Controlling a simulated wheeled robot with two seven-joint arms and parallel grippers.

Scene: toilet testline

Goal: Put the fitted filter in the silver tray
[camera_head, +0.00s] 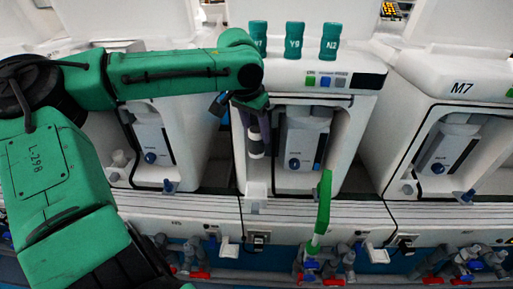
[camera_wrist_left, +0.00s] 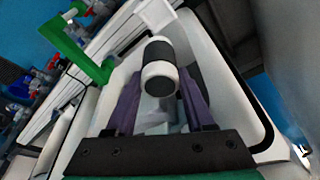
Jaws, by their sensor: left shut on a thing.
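The filter is a black and white cylinder (camera_head: 255,141) inside the open bay of the middle white unit. It also shows in the left wrist view (camera_wrist_left: 160,66), end-on towards the camera. My left gripper (camera_wrist_left: 160,92) is shut on the filter, with a purple finger on each side of it. In the head view the gripper is partly hidden by its own green arm, and the filter hangs below the wrist. I see no silver tray in either view. My right gripper is not in view.
The middle unit (camera_head: 362,97) has bay walls close around the filter and a grey-white device (camera_head: 303,140) to its right. Several teal cups (camera_head: 294,40) stand on top. A green bent pipe (camera_head: 323,205) rises in front. A unit marked M7 (camera_head: 460,90) stands right.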

